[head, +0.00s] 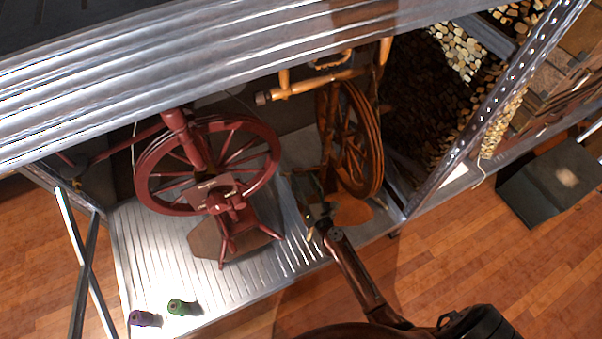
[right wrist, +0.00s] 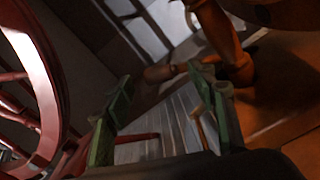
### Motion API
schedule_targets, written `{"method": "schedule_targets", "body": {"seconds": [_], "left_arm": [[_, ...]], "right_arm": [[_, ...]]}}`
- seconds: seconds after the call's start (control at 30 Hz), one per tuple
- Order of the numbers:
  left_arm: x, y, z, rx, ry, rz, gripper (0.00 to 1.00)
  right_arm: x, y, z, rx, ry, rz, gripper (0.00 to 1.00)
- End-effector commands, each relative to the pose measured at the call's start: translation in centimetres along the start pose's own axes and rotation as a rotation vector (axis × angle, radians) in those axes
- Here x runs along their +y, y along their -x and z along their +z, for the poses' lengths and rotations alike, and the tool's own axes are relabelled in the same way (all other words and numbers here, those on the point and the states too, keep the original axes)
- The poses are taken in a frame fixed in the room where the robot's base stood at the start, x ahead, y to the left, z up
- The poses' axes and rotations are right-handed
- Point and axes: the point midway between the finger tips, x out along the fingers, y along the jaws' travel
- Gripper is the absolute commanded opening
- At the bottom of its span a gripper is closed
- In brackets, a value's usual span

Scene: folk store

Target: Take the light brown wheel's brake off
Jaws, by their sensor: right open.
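The light brown wheel (head: 357,140) is a wooden spinning wheel, upright on the right part of a metal shelf. My right gripper (head: 318,212) reaches in from below, at the foot of this wheel, between it and the red wheel. In the right wrist view my right gripper (right wrist: 160,80) is open, with two green fingers apart. A light brown wooden peg (right wrist: 160,72) shows beyond the fingertips, near a turned wooden part (right wrist: 218,35). I cannot tell whether the fingers touch it. The brake cannot be made out for certain. My left gripper is not in view.
A red spinning wheel (head: 207,165) stands close on the left; its rim (right wrist: 40,80) fills the left of the right wrist view. A ribbed metal shelf (head: 250,50) hangs above. Purple (head: 144,318) and green (head: 182,307) spools lie at the front left. A metal post (head: 490,110) bounds the right.

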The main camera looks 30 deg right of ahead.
Motion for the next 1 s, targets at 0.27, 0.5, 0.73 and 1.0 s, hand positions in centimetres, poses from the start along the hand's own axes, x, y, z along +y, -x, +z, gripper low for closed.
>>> {"method": "schedule_targets", "body": {"seconds": [0.27, 0.5, 0.73, 1.0], "left_arm": [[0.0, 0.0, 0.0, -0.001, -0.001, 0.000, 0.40], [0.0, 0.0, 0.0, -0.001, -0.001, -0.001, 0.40], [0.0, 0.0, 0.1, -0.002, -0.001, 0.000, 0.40], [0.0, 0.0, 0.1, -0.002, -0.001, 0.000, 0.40]], "right_arm": [[-0.1, 5.9, 0.0, 0.001, 0.004, -0.001, 0.51], [0.0, 8.2, 0.0, 0.001, 0.001, 0.000, 0.51], [0.0, 8.4, 0.1, -0.001, 0.000, 0.000, 0.51], [0.0, 8.3, 0.0, 0.000, 0.000, 0.000, 0.51]]}}
